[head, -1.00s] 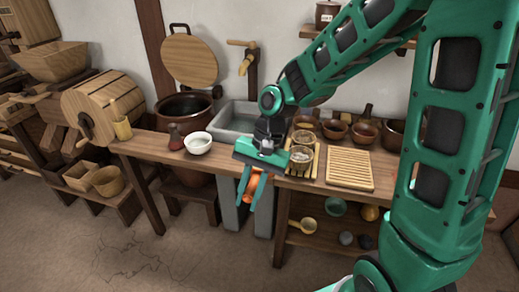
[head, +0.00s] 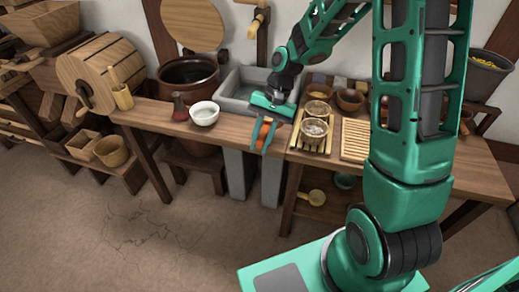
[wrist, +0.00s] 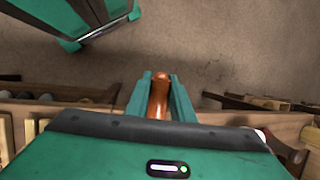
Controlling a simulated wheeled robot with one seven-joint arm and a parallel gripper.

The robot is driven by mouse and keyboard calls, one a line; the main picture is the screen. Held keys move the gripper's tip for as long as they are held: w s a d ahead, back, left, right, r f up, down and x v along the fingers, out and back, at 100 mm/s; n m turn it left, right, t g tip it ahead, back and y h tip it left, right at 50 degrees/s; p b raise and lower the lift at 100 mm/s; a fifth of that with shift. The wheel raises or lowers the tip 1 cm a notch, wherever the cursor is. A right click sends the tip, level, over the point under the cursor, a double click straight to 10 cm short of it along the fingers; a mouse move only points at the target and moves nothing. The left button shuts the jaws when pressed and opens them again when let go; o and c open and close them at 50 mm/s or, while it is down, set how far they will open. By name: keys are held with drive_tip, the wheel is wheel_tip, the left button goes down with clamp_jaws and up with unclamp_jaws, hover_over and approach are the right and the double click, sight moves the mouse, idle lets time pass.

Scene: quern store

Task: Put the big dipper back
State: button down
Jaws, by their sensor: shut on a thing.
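My gripper (head: 263,149) is shut on a glossy orange-brown thing (head: 265,132), at the front edge of the bench by the sink. In the wrist view the thing (wrist: 159,98) stands out between the two green fingers. It is rounded with a wider end, and its full shape is hidden. A yellowish ladle (head: 317,197) lies on the shelf under the bench. A tan wooden vessel with an upright handle (head: 123,98) stands at the bench's left end. I cannot tell which of these is the big dipper.
A white bowl (head: 205,114) and a dark red bottle (head: 180,107) stand on the bench left of my gripper. A grey sink (head: 237,92) lies behind it. Slatted racks (head: 311,140), one with glass bowls, are to the right. The floor in front is open.

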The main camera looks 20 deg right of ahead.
drive_tip(key=shift+w+d+f, duration=0.55)
drive_tip(key=shift+w+f, duration=0.05)
drive_tip(key=shift+w, duration=0.05)
wheel_tip(320, 180, down, 4)
drive_tip(key=shift+r, duration=0.1)
drive_tip(key=c, duration=1.5)
unclamp_jaws()
drive_tip(key=shift+c, duration=0.2)
